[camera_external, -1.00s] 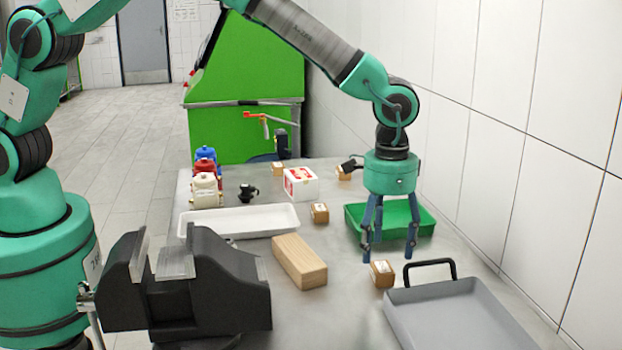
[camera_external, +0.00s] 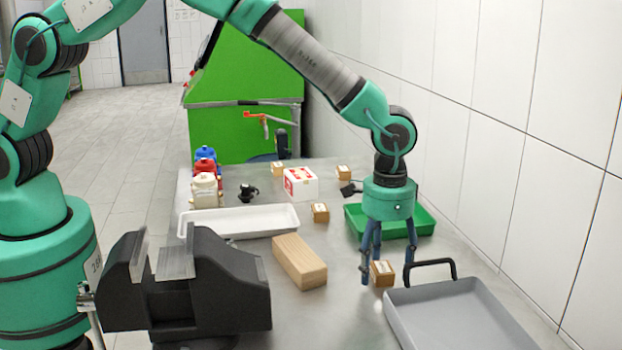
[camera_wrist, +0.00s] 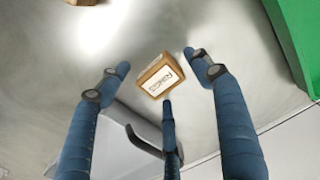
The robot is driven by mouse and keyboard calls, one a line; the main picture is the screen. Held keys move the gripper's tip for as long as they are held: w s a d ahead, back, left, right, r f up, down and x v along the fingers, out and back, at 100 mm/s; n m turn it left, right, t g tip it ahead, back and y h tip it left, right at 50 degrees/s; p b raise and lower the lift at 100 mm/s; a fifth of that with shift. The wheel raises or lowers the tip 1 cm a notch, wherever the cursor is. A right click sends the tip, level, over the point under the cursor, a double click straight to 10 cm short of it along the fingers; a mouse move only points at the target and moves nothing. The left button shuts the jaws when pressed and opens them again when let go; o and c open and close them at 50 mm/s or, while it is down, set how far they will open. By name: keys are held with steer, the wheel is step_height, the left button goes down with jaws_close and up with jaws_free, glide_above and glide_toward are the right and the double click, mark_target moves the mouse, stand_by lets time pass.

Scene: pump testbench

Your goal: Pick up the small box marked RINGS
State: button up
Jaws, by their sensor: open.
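A small brown box (camera_external: 382,273) with a white label stands on the metal table, left of the grey tray's handle. In the wrist view the box (camera_wrist: 160,75) shows its printed label, which seems to read RINGS, though the print is small. My gripper (camera_external: 385,280) is low over the table with its blue fingers spread around the box. In the wrist view my gripper (camera_wrist: 157,80) has three fingers, apart and empty, with the box between their tips. I cannot tell whether any finger touches it.
The grey tray (camera_external: 455,317) with a black handle (camera_external: 430,265) is close on the right. A green tray (camera_external: 425,222) lies behind my gripper. A wooden block (camera_external: 299,262) is to the left. Other small boxes (camera_external: 320,212) stand farther back. A white wall borders the right side.

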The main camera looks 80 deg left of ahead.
stand_by(0.3)
steer(key=c, duration=1.4)
steer(key=shift+r, duration=0.1)
